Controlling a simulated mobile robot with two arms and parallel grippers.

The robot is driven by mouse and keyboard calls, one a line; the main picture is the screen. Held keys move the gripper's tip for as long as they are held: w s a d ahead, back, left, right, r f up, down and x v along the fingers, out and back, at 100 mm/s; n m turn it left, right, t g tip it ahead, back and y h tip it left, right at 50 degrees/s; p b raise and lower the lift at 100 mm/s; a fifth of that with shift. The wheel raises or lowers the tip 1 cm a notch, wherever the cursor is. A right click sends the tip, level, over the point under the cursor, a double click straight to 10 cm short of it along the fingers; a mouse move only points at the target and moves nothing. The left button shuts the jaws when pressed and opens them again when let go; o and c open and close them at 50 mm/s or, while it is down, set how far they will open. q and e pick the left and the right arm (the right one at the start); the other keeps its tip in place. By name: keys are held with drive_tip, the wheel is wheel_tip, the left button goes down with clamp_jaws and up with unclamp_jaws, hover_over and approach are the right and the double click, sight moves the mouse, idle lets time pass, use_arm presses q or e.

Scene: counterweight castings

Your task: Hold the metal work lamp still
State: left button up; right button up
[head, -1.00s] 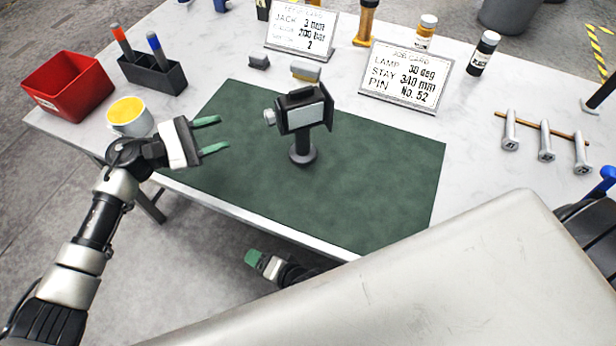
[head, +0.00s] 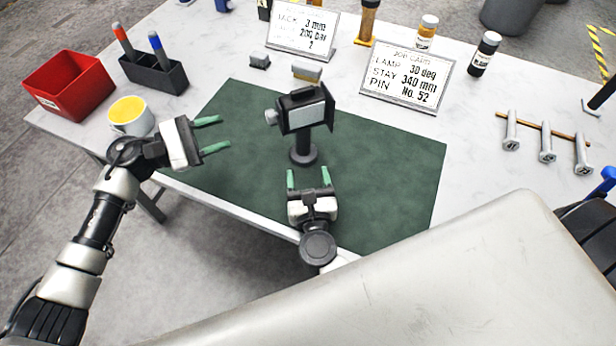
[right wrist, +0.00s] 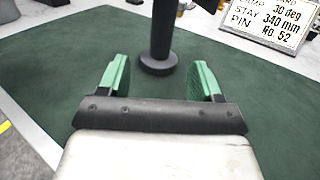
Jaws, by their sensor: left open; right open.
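The metal work lamp (head: 303,116) stands upright on the green mat (head: 390,180), its dark head turned toward the front. Its post and round base (right wrist: 158,62) show in the right wrist view, just beyond and between my right fingertips. My right gripper (head: 308,182) is open and empty over the mat, in front of the lamp base and not touching it; it also shows in the right wrist view (right wrist: 160,80). My left gripper (head: 216,134) is open and empty at the mat's left edge, left of the lamp and apart from it.
A yellow-filled mug (head: 130,115) stands just behind my left gripper. A red bin (head: 68,84) and a pen holder (head: 155,74) are at the left. A job card (head: 405,77) stands behind the mat. The mat right of the lamp is clear.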

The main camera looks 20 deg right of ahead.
sight(304, 146)
drive_tip(key=shift+w+d, duration=0.25)
drive_tip(key=shift+w, duration=0.05)
drive_tip(key=x, duration=1)
drive_tip(key=shift+f, duration=0.1)
